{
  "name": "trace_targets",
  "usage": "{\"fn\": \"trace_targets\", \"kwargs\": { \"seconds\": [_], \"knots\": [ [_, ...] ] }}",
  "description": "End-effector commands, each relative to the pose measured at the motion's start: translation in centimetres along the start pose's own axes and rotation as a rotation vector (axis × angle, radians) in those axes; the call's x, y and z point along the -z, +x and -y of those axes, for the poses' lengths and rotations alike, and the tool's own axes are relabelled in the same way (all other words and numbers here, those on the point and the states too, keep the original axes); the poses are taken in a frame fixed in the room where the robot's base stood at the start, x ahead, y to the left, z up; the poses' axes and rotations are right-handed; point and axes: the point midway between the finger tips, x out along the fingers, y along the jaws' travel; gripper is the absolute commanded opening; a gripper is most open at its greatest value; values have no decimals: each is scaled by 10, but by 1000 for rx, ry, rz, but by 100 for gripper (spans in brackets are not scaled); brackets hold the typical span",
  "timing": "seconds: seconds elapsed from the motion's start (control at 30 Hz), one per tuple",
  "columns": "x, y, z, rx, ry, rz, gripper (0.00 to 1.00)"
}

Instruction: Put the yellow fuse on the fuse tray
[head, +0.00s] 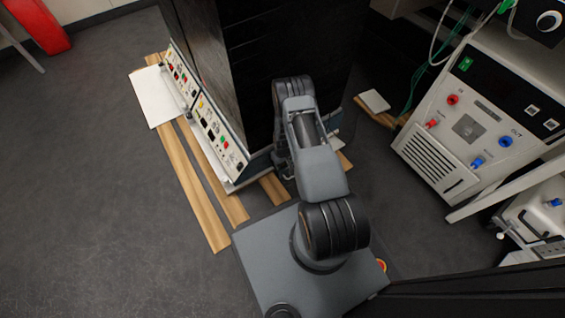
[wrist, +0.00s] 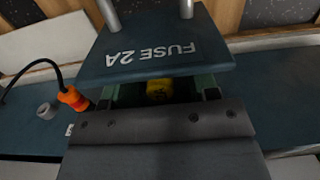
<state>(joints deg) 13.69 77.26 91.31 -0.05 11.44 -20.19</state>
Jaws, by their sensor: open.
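In the wrist view, the yellow fuse (wrist: 159,91) shows as a small yellow patch in a dark green recess. The recess lies behind a blue-grey front plate (wrist: 150,51) lettered FUSE 2A, which appears to be the front of the fuse tray. I cannot tell if the fuse rests on the tray, as its lower part is hidden by the dark grey body of my gripper. My gripper (wrist: 158,96) is open, its dark fingertips apart on either side of the fuse. In the head view, the gripper and fuse are hidden behind my arm.
Two metal rods stand out from the plate. An orange plug (wrist: 73,98) with a black cable is at the left. In the head view, control panels (head: 217,133) flank a tall black cabinet (head: 265,80), and a white machine (head: 470,125) stands right.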

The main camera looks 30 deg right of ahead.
Motion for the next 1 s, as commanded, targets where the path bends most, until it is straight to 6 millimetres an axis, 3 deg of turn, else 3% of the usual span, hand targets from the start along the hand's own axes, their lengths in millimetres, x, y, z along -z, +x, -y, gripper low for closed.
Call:
{"fn": "trace_targets", "kwargs": {
  "seconds": [0.07, 0.57, 1.0],
  "knots": [
    [0, 0, 0, 0, 0, 0, 49],
    [0, 0, 0, 0, 0, 0, 1],
    [0, -2, 0, 0, 0, 0, 0]
  ]
}}
